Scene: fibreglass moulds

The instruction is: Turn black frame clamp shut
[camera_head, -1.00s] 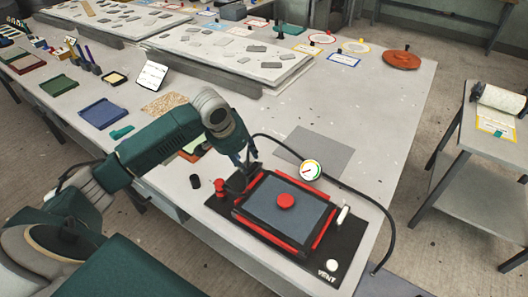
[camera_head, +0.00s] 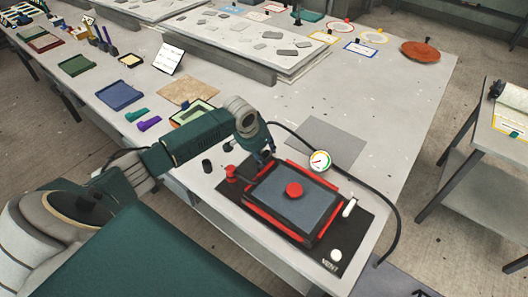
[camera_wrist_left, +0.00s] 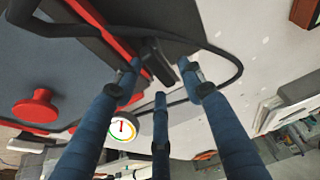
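The red-edged frame (camera_head: 318,233) holds a grey-blue panel (camera_head: 275,193) with a red knob (camera_head: 294,190). It lies on a black board marked VENT. In the left wrist view the black clamp (camera_wrist_left: 157,60) sits beside the red edge, with its end pointing towards my fingers. My left gripper (camera_head: 264,159) is at the frame's far left corner and hides most of the clamp in the head view. In the left wrist view its three fingers (camera_wrist_left: 160,78) are spread around the clamp, with small gaps seen; contact is unclear. My right gripper is not in view.
A pressure gauge (camera_head: 320,160) and a black hose (camera_head: 388,195) lie beyond the frame. A red fitting (camera_head: 231,172) and a black cylinder (camera_head: 207,166) stand left of it. A white handle (camera_head: 349,207) is at the right.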

